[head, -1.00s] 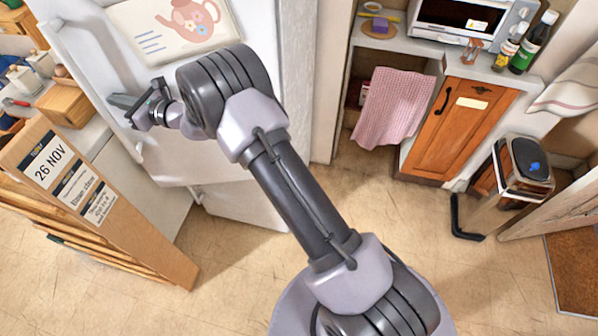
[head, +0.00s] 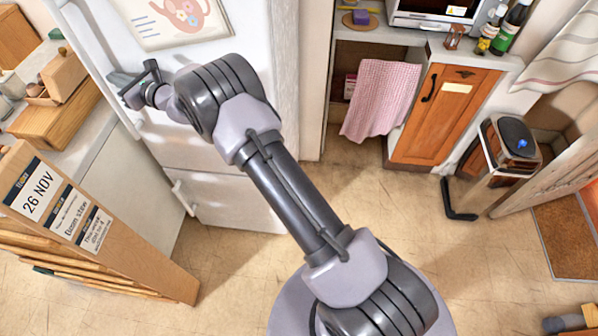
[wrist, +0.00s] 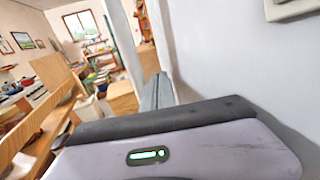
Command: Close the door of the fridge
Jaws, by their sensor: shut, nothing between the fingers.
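The white fridge stands at the upper left of the head view, and its upper door (head: 215,140) carries a teapot picture. That door looks close to flush with the lower white door (head: 240,205); I cannot tell whether a narrow gap is left. A long pale handle (head: 93,58) runs down the upper door's left side. My gripper (head: 122,84) is shut and empty, in front of the door beside this handle. I cannot tell whether it touches. In the wrist view, the shut fingers (wrist: 157,92) point along the white door surface (wrist: 225,60), which fills the right side.
A board with date labels (head: 75,205) stands at the left, near a counter with wooden boxes (head: 50,122). A cabinet with an orange door (head: 440,115) and a pink towel (head: 380,100) stands right of the fridge. A bin (head: 510,145) is further right. The middle floor is clear.

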